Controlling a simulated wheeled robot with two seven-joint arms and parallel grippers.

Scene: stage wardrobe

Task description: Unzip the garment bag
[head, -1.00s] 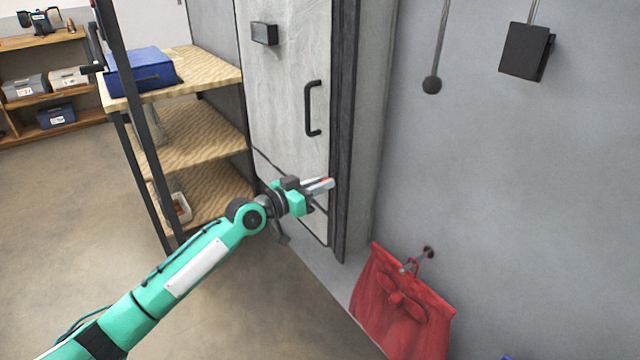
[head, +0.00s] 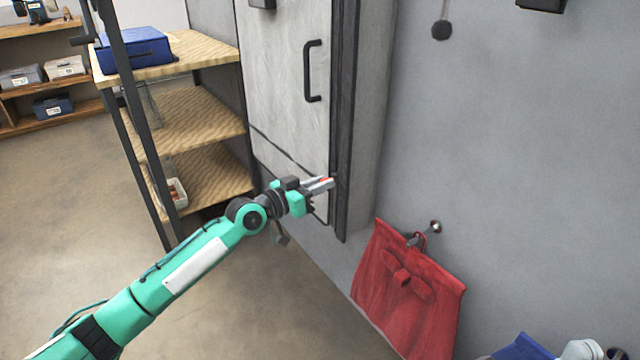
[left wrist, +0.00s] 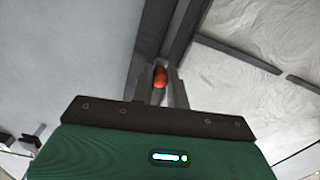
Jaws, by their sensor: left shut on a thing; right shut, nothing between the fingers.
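The tall pale, wrinkled panel (head: 285,95) with a black handle (head: 312,70) and a dark strip (head: 343,130) along its right side appears to be the garment bag; it also shows in the left wrist view (left wrist: 265,70). My left gripper (head: 325,184) is at the lower right of the panel, by the dark strip. In the left wrist view the fingers (left wrist: 160,88) are shut on a small orange-red piece (left wrist: 160,77), which looks like the zip pull. The opening of the zip cannot be made out.
A wooden shelf unit (head: 205,125) with a blue case (head: 135,52) on top stands left of the panel. A red cloth item (head: 405,290) hangs on a wall hook at right. A blue object (head: 522,347) is at the lower right edge. The floor at left is open.

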